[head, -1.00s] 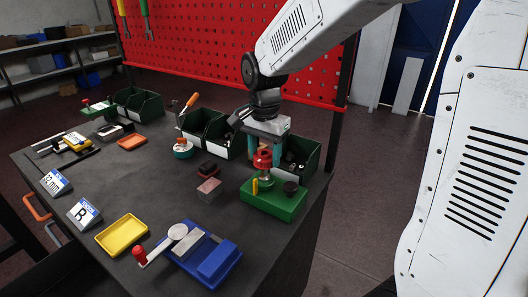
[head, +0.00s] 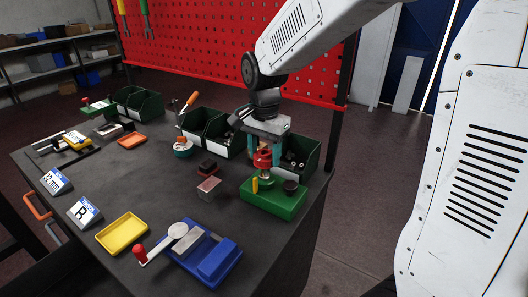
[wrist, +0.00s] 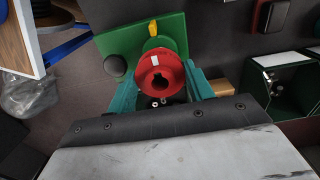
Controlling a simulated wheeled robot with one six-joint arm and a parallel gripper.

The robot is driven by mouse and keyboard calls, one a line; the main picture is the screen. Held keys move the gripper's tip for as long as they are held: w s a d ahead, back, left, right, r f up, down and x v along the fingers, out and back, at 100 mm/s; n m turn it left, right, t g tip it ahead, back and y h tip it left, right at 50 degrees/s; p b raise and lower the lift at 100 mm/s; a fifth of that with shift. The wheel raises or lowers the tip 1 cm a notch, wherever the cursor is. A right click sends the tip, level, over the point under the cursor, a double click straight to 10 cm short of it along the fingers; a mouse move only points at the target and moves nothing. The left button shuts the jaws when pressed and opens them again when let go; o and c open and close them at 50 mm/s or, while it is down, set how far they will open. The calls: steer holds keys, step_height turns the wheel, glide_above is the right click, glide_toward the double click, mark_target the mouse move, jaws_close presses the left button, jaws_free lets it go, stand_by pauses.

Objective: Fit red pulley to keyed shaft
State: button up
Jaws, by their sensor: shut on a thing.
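The red pulley (head: 262,158) is held between the teal fingers of my gripper (head: 265,162), above the green fixture block (head: 272,204). In the wrist view the pulley (wrist: 172,70) shows its dark notched bore and a white mark on its top. My gripper (wrist: 160,84) is shut on its sides. A green post (wrist: 152,43) stands on the block beyond the pulley and is partly covered by it. The keyed shaft cannot be made out; the pulley and fingers hide that spot. I cannot tell whether pulley and shaft touch.
A yellow peg (head: 255,185) and a black knob (head: 290,187) stand on the green block close to my fingers. Green bins (head: 238,147) are behind. A blue fixture (head: 215,262) and a yellow tray (head: 122,233) lie in front.

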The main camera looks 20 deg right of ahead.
steer(key=shift+f, duration=2.1)
stand_by(0.8)
stand_by(0.4)
steer(key=o, duration=1.1)
step_height(320, 180, up, 8)
steer(key=shift+f, duration=0.1)
